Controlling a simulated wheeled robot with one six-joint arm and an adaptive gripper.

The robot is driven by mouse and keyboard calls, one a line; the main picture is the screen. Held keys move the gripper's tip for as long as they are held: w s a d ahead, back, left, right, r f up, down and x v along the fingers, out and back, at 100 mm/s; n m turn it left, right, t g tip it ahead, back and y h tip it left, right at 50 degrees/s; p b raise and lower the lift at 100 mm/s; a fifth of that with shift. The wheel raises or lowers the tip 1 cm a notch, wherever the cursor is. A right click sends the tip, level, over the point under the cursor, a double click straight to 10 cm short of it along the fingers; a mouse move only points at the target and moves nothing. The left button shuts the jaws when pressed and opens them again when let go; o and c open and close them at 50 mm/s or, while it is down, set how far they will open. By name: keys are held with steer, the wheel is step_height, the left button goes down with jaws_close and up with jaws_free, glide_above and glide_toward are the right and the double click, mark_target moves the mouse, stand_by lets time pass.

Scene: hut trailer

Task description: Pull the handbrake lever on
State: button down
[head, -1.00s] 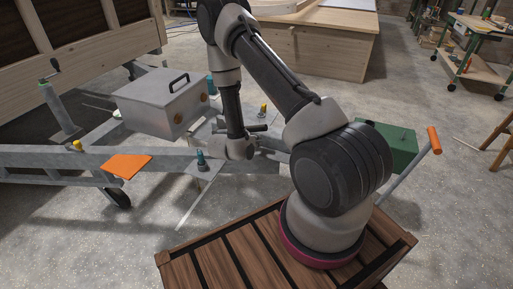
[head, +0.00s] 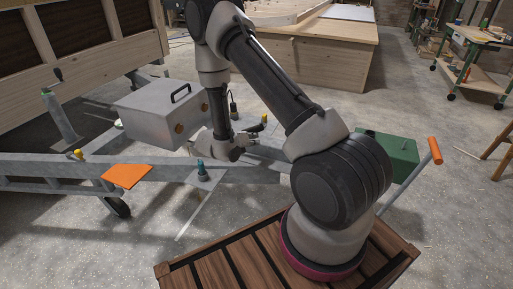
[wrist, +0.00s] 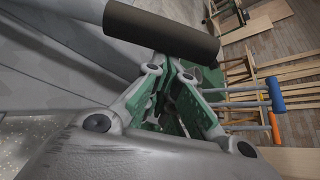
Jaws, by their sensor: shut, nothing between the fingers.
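A dark cylindrical grip (wrist: 165,30), which looks like the handbrake lever's, crosses the top of the wrist view, very close to the camera. In the head view, a dark bar (head: 254,128) shows just right of my gripper, low over the trailer drawbar (head: 245,172). My gripper (head: 238,149) is shut and empty. Its green-padded fingers also show in the wrist view (wrist: 180,80), just below the grip. The grip is not between the fingers. I cannot tell whether they touch it. The lever's lower part is hidden.
A grey box with a black handle (head: 163,112) stands left of my gripper. A green box (head: 388,155) and an orange-handled bar (head: 434,150) stand to the right.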

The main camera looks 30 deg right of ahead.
steer(key=w+a+r+n+g+h, duration=0.1)
steer(key=w+a+r+n+h, duration=0.3)
steer(key=w+a+r, duration=0.5)
steer(key=shift+w+r+n+g, duration=0.4)
steer(key=shift+w+r+n, duration=0.4)
steer(key=shift+w+r, duration=0.75)
steer(key=shift+s+a+r, duration=0.1)
steer(key=shift+s+r, duration=0.05)
steer(key=shift+r, duration=0.15)
steer(key=s+d+f, duration=0.1)
steer(key=s+d, duration=0.1)
steer(key=s, duration=0.2)
steer(key=f+v, duration=0.1)
steer(key=v, duration=0.8)
steer(key=shift+a+r, duration=0.25)
steer(key=shift+a, duration=0.15)
